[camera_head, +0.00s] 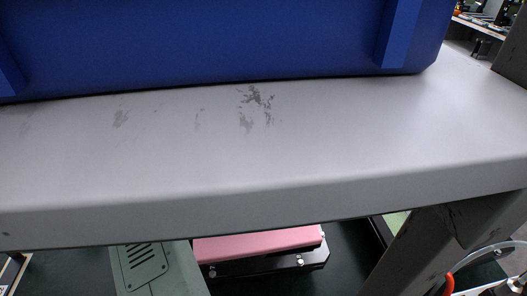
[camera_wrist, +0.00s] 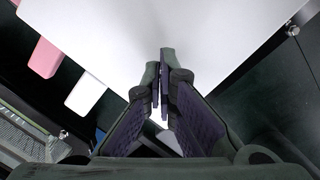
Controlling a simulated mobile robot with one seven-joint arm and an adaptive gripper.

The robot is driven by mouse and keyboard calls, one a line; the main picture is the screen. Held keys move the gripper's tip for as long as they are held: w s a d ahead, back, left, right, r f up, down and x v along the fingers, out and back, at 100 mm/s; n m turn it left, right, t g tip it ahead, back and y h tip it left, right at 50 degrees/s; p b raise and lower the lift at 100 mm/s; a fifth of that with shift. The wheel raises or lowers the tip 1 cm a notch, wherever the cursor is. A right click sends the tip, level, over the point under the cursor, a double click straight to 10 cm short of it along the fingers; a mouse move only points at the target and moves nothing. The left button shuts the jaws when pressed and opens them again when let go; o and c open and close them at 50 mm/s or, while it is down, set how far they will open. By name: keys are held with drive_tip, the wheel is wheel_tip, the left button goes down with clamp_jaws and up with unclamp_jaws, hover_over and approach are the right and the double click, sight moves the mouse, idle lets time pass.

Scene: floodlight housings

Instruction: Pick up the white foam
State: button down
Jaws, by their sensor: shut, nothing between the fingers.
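A small white block (camera_wrist: 85,93), which looks like the white foam, shows left of my gripper in the wrist view. Its upper end meets the edge of a large white surface, so part of it may be hidden. My gripper (camera_wrist: 163,72) is shut and empty, its fingertips in front of that white surface and apart from the block. The white foam does not show in the head view, nor does my gripper.
The large white surface (camera_wrist: 190,30) fills the top of the wrist view. A pink block (camera_wrist: 44,58) lies beside the white one. In the head view, a blue crate (camera_head: 220,40) stands on a worn pale tabletop (camera_head: 320,140), with a pink block (camera_head: 258,243) below its edge.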

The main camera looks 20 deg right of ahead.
drive_tip(key=s+a+b, duration=0.1)
drive_tip(key=a, duration=0.1)
drive_tip(key=s+a+b, duration=0.2)
drive_tip(key=a, duration=0.1)
drive_tip(key=s+a+b, duration=0.2)
drive_tip(key=shift+s+a+f, duration=0.2)
drive_tip(key=shift+a+f, duration=0.15)
drive_tip(key=shift+a, duration=0.05)
drive_tip(key=shift+s+a+f+b, duration=0.15)
drive_tip(key=shift+a+f+b, duration=0.05)
drive_tip(key=shift+b, duration=0.55)
drive_tip(key=shift+f+b, duration=0.1)
drive_tip(key=shift+b, duration=0.25)
drive_tip(key=shift+d+p, duration=0.15)
drive_tip(key=shift+p, duration=0.15)
drive_tip(key=shift+f, duration=0.2)
